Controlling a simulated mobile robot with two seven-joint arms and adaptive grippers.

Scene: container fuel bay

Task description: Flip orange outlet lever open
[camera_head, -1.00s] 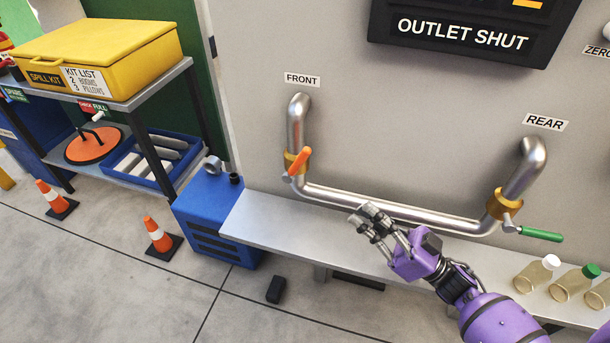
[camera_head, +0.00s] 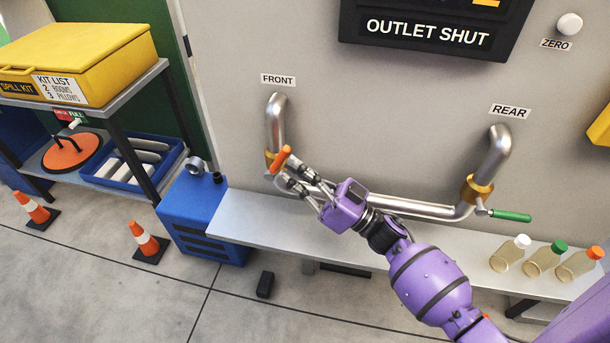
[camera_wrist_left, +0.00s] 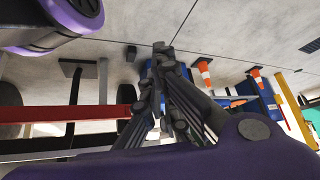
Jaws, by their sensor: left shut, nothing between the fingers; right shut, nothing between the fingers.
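The orange lever (camera_head: 281,158) sits on a brass valve at the foot of the front pipe (camera_head: 277,118) in the head view. It is tilted, its upper end leaning right. My right gripper (camera_head: 285,182) is shut and empty, its fingertips just below and right of the lever. Whether they touch it I cannot tell. The display (camera_head: 428,30) above reads OUTLET SHUT. The green lever (camera_head: 511,215) on the rear valve points right. My left gripper (camera_wrist_left: 160,85) shows only in the left wrist view, shut and empty, away from the lever.
A grey bench (camera_head: 245,217) runs below the pipes, with several capped bottles (camera_head: 543,261) at its right. A blue box unit (camera_head: 197,214) stands at its left end. A shelf with a yellow spill kit (camera_head: 85,62) and traffic cones (camera_head: 143,237) are further left.

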